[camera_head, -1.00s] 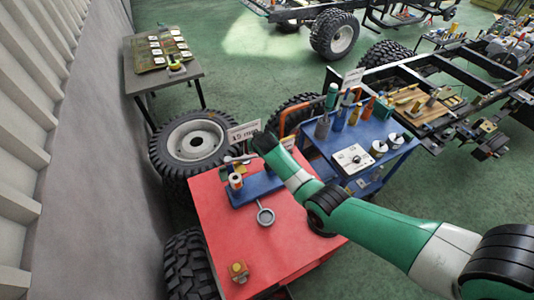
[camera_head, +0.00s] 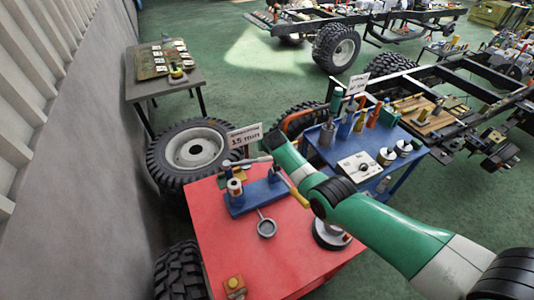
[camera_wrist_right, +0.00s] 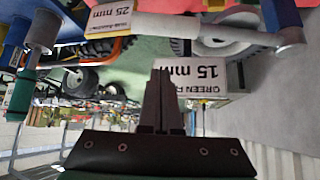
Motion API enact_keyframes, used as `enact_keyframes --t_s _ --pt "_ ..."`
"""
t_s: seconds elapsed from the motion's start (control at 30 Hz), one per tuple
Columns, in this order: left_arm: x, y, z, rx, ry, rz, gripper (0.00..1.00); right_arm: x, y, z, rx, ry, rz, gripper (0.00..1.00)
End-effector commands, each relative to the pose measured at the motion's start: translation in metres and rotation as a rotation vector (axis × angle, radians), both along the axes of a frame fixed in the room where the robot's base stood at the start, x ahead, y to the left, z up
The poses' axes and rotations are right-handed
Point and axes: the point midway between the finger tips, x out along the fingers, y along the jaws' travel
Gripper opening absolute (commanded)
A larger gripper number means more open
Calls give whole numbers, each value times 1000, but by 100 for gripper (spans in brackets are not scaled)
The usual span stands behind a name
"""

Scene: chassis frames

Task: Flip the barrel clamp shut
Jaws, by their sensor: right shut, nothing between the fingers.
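A blue clamp base (camera_head: 243,203) sits on the red table, with a small upright cylinder (camera_head: 234,187) at its left end. A grey metal ring on a short stem (camera_head: 266,228) hangs out over the tabletop in front of the base. A grey bar (camera_head: 248,161) lies across behind the base; a pale bar with a rounded metal end (camera_wrist_right: 284,32) shows close up in the right wrist view. My right gripper (camera_wrist_right: 162,75) is shut and empty, apart from that bar. My left gripper is out of view.
A brass-coloured block (camera_head: 234,284) sits at the red table's front left, and a round dark-based part (camera_head: 331,234) at its right. A "15 mm" sign (camera_head: 245,136) stands behind. A blue cart (camera_head: 393,168) with bottles and tools is at the right.

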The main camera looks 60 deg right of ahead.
Motion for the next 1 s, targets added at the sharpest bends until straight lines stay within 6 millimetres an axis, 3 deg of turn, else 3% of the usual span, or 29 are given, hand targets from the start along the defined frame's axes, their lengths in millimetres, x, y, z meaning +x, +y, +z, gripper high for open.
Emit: enact_keyframes --t_s 0.03,0.47,0.5,0.7,1.0 --pt "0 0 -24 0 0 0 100 4 -5 -16 -1 -2 -1 0" --pt "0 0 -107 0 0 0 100 21 -26 -44 -2 -2 -1 0" --pt "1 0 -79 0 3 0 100 18 -22 -27 0 1 1 0" --pt "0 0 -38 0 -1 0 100 7 -8 -29 1 1 0 0" --pt "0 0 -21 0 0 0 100 -4 6 -40 -1 -2 1 0"
